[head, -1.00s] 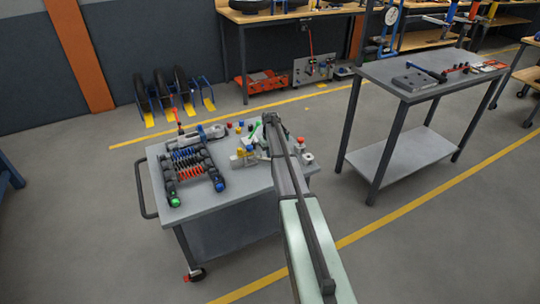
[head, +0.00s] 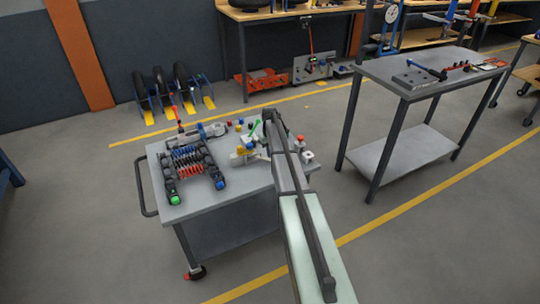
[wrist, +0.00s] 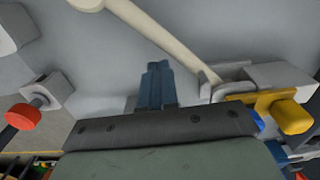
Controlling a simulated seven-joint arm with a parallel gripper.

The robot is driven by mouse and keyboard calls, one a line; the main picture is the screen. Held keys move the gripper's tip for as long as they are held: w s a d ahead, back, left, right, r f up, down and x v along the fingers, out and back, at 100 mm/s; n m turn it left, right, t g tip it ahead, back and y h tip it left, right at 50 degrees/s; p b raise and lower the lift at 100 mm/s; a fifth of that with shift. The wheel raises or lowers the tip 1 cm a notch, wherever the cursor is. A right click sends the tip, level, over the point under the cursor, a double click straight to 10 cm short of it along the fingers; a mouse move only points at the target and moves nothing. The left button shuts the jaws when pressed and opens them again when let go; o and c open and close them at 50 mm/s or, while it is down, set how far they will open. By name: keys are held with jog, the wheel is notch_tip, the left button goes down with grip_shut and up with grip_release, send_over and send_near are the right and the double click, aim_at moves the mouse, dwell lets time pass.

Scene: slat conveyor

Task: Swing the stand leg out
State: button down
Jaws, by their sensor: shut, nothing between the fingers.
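In the wrist view a pale cream rod (wrist: 165,38) with a rounded end runs slantwise to a grey block (wrist: 275,75) at the right. It looks like the stand leg, but I cannot be sure. A yellow piece (wrist: 280,110) sits at that block. My gripper (wrist: 157,70) shows as blue-grey fingers, shut and empty, left of the rod's block end. I see a gap in the picture between fingers and rod, but cannot judge depth. In the head view my arm hides most of the fingers and the leg over the cart (head: 205,205).
A red knob (wrist: 23,117) on a grey mount is at the wrist view's left. On the cart, a spring rack (head: 188,162) stands left, a green lever (head: 255,128) near my arm. A grey table (head: 400,160) stands right. Open floor lies between.

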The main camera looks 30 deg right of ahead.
notch_tip(320, 180, up, 7)
dwell(0.4)
dwell(0.4)
jog(key=s+a+f, duration=0.4)
jog(key=s+a, duration=0.6)
jog(key=s, duration=0.1)
jog(key=s+a+f, duration=0.3)
jog(key=s+a, duration=0.7)
jog(key=s, duration=0.2)
jog(key=s+a+f, duration=0.4)
jog(key=s+a, duration=0.6)
jog(key=s, duration=0.1)
jog(key=s+f+g, duration=0.3)
jog(key=s+f, duration=0.7)
jog(key=s, duration=0.5)
jog(key=s+f+g, duration=0.3)
jog(key=s+f, duration=0.7)
jog(key=s, duration=0.5)
jog(key=shift+d+f+g, duration=0.25)
jog(key=shift+f+g, duration=0.15)
